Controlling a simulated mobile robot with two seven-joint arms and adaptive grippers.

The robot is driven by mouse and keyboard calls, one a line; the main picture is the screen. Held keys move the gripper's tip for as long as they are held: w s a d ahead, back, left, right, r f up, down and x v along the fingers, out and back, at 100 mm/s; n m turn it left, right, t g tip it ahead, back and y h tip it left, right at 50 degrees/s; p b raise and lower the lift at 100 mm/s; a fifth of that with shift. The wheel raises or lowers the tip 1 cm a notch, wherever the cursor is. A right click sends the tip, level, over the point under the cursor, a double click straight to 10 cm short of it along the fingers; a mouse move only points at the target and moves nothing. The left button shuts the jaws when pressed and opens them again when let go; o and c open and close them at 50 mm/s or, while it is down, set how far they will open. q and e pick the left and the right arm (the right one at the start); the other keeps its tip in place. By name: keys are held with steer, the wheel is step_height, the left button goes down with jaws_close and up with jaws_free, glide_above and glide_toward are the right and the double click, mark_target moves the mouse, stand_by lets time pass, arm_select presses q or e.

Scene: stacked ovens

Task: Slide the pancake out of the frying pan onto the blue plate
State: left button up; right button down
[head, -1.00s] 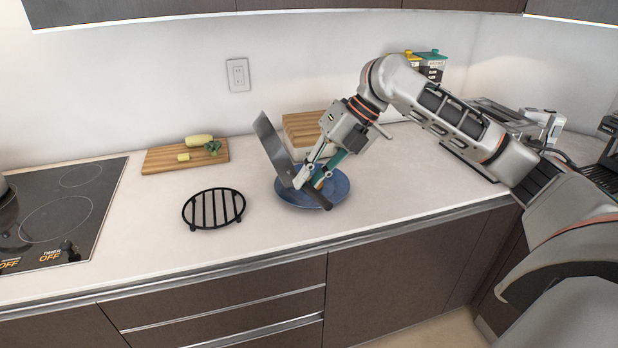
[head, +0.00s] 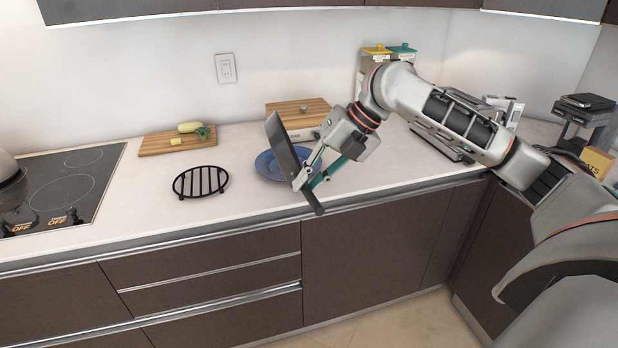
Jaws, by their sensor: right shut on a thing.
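The dark frying pan (head: 281,141) is tipped steeply, almost on edge, in the head view. Its handle points down and to the right, past the counter's front edge in the picture. My right gripper (head: 308,182) is shut on the pan near its handle. The blue plate (head: 264,168) lies on the counter behind the pan, which hides its right part. I cannot see the pancake; the visible part of the plate shows none. My left gripper is not in view.
A black round trivet (head: 201,183) stands left of the plate. A cutting board (head: 158,146) with vegetables lies behind it. The cooktop (head: 70,180) is at the left. A wooden-topped box (head: 298,112) stands behind the plate. Counter between trivet and plate is clear.

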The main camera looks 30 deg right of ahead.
steer(key=shift+w+a+f+m+t+h, duration=0.2)
steer(key=shift+f+m+t+h, duration=0.25)
steer(key=shift+m, duration=0.65)
steer(key=m+h, duration=0.1)
steer(key=s+f+m+t, duration=0.1)
steer(key=m, duration=0.1)
steer(key=shift+s+a+t+h, duration=0.15)
steer(key=shift+a+t+h, duration=0.1)
steer(key=shift+a+h, duration=0.15)
steer(key=m, duration=0.2)
steer(key=h, duration=0.1)
steer(key=shift+s+a+f+m, duration=0.2)
steer(key=shift+a+f+m, duration=0.05)
steer(key=shift+f+m, duration=0.15)
steer(key=s+a+f+m+g+h, duration=0.2)
steer(key=f+m+g+h, duration=0.1)
steer(key=m, duration=0.8)
steer(key=s+a+f+m+g+h, duration=0.2)
steer(key=m+h, duration=0.4)
steer(key=m, duration=0.6)
step_height(320, 180, down, 2)
steer(key=shift+s+f+g, duration=0.25)
steer(key=shift+s+g, duration=0.55)
steer(key=shift+g, duration=0.4)
steer(key=shift+m, duration=0.3)
